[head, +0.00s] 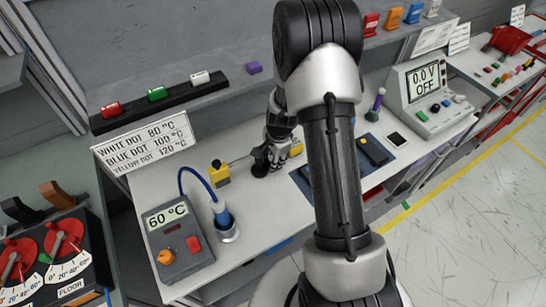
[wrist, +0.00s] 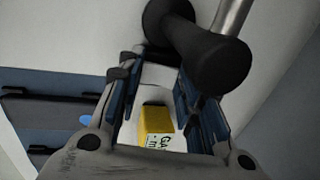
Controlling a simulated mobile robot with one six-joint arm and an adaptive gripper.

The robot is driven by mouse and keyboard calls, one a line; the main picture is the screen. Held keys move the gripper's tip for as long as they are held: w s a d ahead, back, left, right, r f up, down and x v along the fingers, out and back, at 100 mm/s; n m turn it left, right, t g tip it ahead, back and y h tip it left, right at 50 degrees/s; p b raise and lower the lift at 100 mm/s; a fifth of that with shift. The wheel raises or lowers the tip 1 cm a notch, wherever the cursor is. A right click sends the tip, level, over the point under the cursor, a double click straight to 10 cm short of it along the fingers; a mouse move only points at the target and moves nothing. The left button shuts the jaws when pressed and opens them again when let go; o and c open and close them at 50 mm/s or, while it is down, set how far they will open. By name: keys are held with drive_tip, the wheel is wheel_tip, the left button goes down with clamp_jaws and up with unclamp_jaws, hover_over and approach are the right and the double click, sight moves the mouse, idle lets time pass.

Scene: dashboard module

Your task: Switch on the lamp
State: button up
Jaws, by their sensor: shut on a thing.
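My gripper (head: 278,148) is over the middle of the bench, beside a round black handle (head: 260,165). In the wrist view, my gripper (wrist: 150,85) has its blue-padded fingers on both sides of a yellow labelled block (wrist: 157,120). It appears shut on this block, though the contact is partly hidden. The block also shows just right of the gripper in the head view (head: 297,148). The black handle (wrist: 208,60), on a silver rod (wrist: 232,18), lies close to the right finger. I cannot make out a lamp or its switch for certain.
A yellow box (head: 219,173) stands left of the gripper. A grey unit reading 60 °C (head: 180,240) and a blue cylinder (head: 222,216) with a cable are nearer left. A unit reading 0.0 V OFF (head: 425,95) stands right. Dark blue mats (head: 380,160) lie in between.

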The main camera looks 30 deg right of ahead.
drive_tip(key=shift+w+r+g+p, duration=0.15)
drive_tip(key=shift+r+g+p, duration=0.25)
drive_tip(key=shift+p, duration=1.75)
drive_tip(key=shift+c, duration=0.2)
drive_tip(key=shift+p, duration=0.7)
drive_tip(key=shift+w+f+g+p, duration=0.1)
drive_tip(key=shift+f+g+p, duration=0.2)
drive_tip(key=shift+p, duration=0.65)
drive_tip(key=shift+f, duration=0.1)
drive_tip(key=o, duration=1.1)
drive_tip(key=shift+c, duration=0.2)
wheel_tip(320, 180, up, 12)
drive_tip(key=shift+s, duration=0.4)
